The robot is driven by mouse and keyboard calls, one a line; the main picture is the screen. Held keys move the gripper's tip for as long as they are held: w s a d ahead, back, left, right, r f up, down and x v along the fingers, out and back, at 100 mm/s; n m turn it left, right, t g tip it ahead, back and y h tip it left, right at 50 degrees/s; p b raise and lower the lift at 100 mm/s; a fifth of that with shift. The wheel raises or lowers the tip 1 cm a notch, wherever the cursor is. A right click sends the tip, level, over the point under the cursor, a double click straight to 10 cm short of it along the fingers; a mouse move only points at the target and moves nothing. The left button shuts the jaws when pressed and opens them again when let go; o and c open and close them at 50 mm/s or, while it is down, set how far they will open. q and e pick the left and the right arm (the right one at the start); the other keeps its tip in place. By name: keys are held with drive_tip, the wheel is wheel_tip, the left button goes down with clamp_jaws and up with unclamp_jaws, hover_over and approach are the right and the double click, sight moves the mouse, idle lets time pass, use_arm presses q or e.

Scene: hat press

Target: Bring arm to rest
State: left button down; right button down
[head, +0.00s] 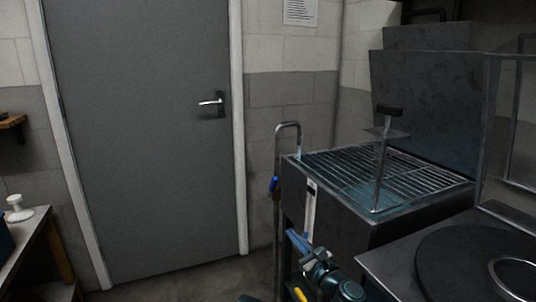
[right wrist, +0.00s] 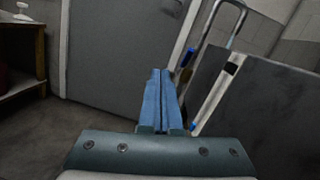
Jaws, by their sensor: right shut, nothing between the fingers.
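My right gripper (head: 292,236) is low in the middle of the head view, in front of the dark cabinet with the grate. Its two blue fingers are pressed together with nothing between them. In the right wrist view, the shut fingers (right wrist: 160,78) point forward toward the grey door (right wrist: 115,50) and the floor. In the head view, the fingers appear close to the cabinet's left front edge; I cannot tell whether they touch it. My left gripper is in neither view.
A metal grate (head: 345,172) tops the dark cabinet (head: 335,220), with an upright black-handled rod (head: 381,170) on it. A bent metal pipe (head: 277,150) stands left of it. A round black plate (head: 450,260) lies at lower right. Floor before the door (head: 150,120) looks clear.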

drive_tip(key=s+a+f+n+g, duration=0.2)
drive_tip(key=s+f+n+g, duration=0.25)
drive_tip(key=f+n, duration=0.4)
drive_tip(key=s+a+f+n+g, duration=0.25)
drive_tip(key=f+n+g, duration=0.4)
drive_tip(key=n, duration=0.35)
drive_tip(key=s+d+f+n+g+h, duration=0.5)
drive_tip(key=s+d+f+n+h, duration=0.45)
drive_tip(key=d, duration=0.35)
drive_tip(key=s+a+r+n+p, duration=0.1)
drive_tip(key=s+a+r+p, duration=0.2)
drive_tip(key=r+p, duration=1.5)
drive_tip(key=s+a+r+n+g+h+p, duration=0.1)
drive_tip(key=a+r+p, duration=0.5)
drive_tip(key=r+p, duration=1.2)
drive_tip(key=shift+s+a+n, duration=0.4)
drive_tip(key=shift+s+n, duration=0.2)
drive_tip(key=shift+s, duration=0.5)
